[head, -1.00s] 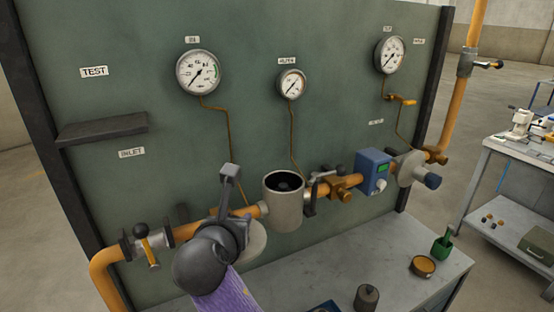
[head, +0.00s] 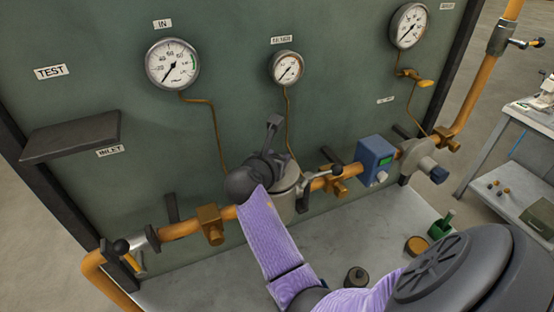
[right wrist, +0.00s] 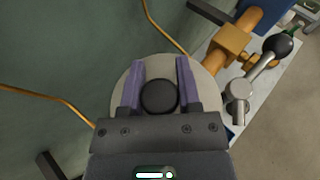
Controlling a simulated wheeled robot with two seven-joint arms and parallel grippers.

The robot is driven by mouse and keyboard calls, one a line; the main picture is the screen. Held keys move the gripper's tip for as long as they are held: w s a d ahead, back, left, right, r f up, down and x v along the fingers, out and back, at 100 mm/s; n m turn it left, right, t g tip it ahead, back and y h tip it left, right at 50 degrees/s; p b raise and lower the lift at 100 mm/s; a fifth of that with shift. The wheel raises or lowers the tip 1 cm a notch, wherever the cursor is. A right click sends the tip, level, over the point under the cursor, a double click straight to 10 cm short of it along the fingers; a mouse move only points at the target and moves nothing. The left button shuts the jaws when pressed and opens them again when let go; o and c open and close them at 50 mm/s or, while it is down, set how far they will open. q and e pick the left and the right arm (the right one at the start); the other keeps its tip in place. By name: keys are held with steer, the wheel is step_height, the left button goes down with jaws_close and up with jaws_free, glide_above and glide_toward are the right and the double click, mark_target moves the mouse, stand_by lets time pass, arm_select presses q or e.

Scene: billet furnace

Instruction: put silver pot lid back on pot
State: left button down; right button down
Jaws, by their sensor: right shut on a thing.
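The silver pot (head: 286,207) stands in the orange pipe line, its upper part partly hidden behind my right gripper (head: 268,168). In the right wrist view, the silver lid (right wrist: 206,84) is a pale round disc with a dark knob (right wrist: 158,97). My right gripper also shows there (right wrist: 160,70), its two purple fingers shut on the knob, one on each side. In the head view the lid is at the pot's mouth; I cannot tell whether it touches the rim. The lid hides the pot's opening. My left gripper is not in view.
A valve handle (head: 331,155) and a blue box (head: 376,160) sit on the pipe right of the pot. Gauges and thin copper tubes are on the green panel behind. A dark shelf (head: 70,138) juts out at left. Small items stand on the grey bench (head: 215,275) below.

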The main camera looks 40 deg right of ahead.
steer(key=shift+f, duration=0.4)
steer(key=shift+a+r, duration=0.15)
steer(key=shift+f, duration=0.5)
steer(key=shift+c, duration=1.6)
jaws_free()
